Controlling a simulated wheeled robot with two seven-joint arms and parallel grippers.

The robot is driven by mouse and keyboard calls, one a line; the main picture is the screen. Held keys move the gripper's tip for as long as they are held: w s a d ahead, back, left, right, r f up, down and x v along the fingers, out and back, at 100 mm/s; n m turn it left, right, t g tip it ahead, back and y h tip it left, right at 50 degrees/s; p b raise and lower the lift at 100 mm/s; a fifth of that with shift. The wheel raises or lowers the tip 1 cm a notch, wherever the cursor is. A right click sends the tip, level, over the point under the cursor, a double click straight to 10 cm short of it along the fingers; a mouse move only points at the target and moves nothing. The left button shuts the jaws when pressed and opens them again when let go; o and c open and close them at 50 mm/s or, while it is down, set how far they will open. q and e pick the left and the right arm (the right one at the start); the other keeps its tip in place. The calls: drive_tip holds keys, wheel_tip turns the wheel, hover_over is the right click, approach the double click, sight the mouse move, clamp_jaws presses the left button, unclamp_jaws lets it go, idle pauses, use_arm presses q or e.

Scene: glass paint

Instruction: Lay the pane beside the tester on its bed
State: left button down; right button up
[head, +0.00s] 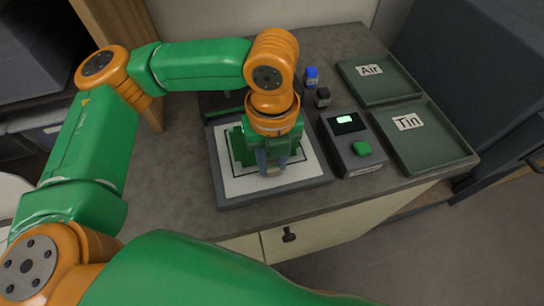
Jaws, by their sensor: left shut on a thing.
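The tester (351,145) is a dark box with a lit green screen and a green button. Its bed (219,194) lies just left of it, a dark frame around a white sheet (232,184) with a black outline. My left gripper (271,167) points down over the middle of the sheet, shut on the pane. The pane (238,146) is hard to make out; a green, jagged-edged patch shows around the fingers, perhaps the glass reflecting my arm. Whether the pane touches the bed cannot be told. My right gripper is out of view.
A tray labelled Air (378,91) and a tray labelled Tin (437,154) lie to the right. A blue-topped bottle (311,77) and a dark bottle (322,97) stand behind the tester. The counter (168,190) is clear left of the bed.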

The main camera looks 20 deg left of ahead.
use_arm(q)
drive_tip(key=shift+f, duration=0.2)
idle(0.7)
drive_tip(key=c, duration=0.5)
unclamp_jaws()
